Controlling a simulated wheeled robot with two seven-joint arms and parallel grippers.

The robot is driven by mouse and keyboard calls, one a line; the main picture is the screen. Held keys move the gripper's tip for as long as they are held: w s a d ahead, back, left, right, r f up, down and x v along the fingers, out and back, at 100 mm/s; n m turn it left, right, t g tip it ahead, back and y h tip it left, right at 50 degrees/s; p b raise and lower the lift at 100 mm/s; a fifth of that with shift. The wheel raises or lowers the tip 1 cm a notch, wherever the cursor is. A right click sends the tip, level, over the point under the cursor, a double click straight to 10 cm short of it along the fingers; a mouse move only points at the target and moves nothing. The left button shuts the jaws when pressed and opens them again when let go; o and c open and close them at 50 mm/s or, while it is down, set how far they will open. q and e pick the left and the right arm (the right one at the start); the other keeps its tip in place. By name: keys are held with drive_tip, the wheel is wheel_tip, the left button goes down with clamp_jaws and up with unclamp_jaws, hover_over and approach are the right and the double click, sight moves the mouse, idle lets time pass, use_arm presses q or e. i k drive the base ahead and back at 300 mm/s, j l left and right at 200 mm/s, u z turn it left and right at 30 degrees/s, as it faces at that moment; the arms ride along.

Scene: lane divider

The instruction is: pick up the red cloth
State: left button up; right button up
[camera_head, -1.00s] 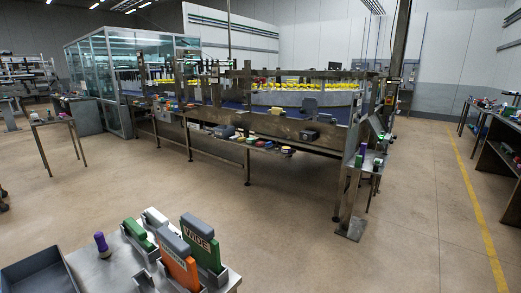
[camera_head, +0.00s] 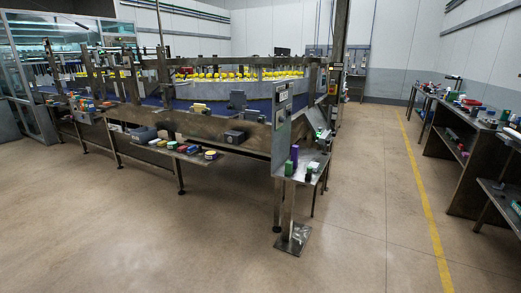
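I cannot make out a red cloth for certain. A small red patch (camera_head: 470,102) shows on the far right workbench (camera_head: 487,124), too small to tell what it is. Neither of my grippers is in view.
A long metal conveyor line (camera_head: 215,125) with yellow items (camera_head: 240,74) fills the left and middle. A small metal stand (camera_head: 303,178) with a purple bottle (camera_head: 294,152) and green items ends it. Open floor (camera_head: 370,220) with a yellow line (camera_head: 424,190) lies between it and the right benches.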

sight(183, 148)
drive_tip(key=i+u, duration=0.4)
drive_tip(key=i+l+u, duration=0.1)
drive_tip(key=i+u, duration=0.3)
drive_tip(key=i, duration=0.25)
drive_tip(key=i+l+u, duration=0.25)
drive_tip(key=i+u, duration=0.15)
drive_tip(key=i+j+u, duration=0.3)
drive_tip(key=i+u, duration=0.2)
drive_tip(key=i, duration=0.6)
drive_tip(key=i+l+u, duration=0.1)
drive_tip(key=i+u, duration=0.4)
drive_tip(key=i, duration=0.55)
drive_tip(key=i+z, duration=0.4)
drive_tip(key=i+j+z, duration=0.25)
drive_tip(key=z, duration=0.15)
drive_tip(key=i+j+z, duration=1)
drive_tip(key=j+z, duration=0.25)
